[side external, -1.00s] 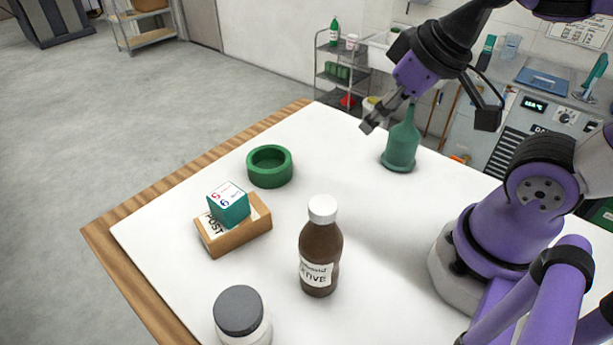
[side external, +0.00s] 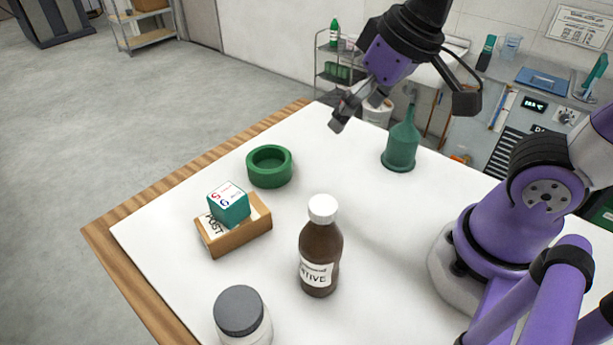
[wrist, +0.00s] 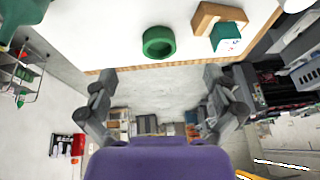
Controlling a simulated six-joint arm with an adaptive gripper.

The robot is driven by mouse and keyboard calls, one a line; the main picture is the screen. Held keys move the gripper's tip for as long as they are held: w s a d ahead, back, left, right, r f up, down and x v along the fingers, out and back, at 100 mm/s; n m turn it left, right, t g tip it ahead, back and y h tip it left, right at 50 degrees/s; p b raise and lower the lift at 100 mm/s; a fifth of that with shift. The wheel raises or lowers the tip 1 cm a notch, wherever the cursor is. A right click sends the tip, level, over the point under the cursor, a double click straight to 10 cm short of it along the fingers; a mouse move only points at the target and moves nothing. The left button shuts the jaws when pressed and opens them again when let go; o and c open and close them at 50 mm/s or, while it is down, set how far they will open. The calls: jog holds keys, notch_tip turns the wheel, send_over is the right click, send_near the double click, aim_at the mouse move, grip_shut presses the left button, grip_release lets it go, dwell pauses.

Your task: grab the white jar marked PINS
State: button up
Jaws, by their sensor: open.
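A white jar (side external: 246,335) with a dark grey lid (side external: 239,310) stands at the near edge of the side view. The frame's bottom edge cuts it off, and no PINS marking shows on the visible part. My gripper (side external: 352,108) is open and empty, high above the far part of the white table top, well away from the jar. In the wrist view its spread fingers (wrist: 160,105) have nothing between them, with the floor beyond. I cannot make out the jar in the wrist view.
A brown bottle (side external: 320,259) with a white cap stands right of the jar.

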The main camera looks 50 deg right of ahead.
jog(key=a+g, duration=0.1)
jog(key=a, duration=0.7)
jog(key=s+a+f+g, duration=0.1)
jog(key=a+g, duration=0.1)
jog(key=a, duration=0.6)
jog(key=a+f+g, duration=0.1)
jog(key=a, duration=0.7)
jog(key=shift+s+a+f+m+g+h, duration=0.1)
jog(key=shift+s+f+m+g+h, duration=0.15)
jog(key=shift+s+m+g+h, duration=0.15)
send_over(236, 305)
notch_tip(236, 305, down, 5)
jog(key=shift+s+r, duration=0.1)
jog(key=shift+r, duration=0.05)
jog(key=shift+f, duration=2.8)
jog(key=c, duration=1.4)
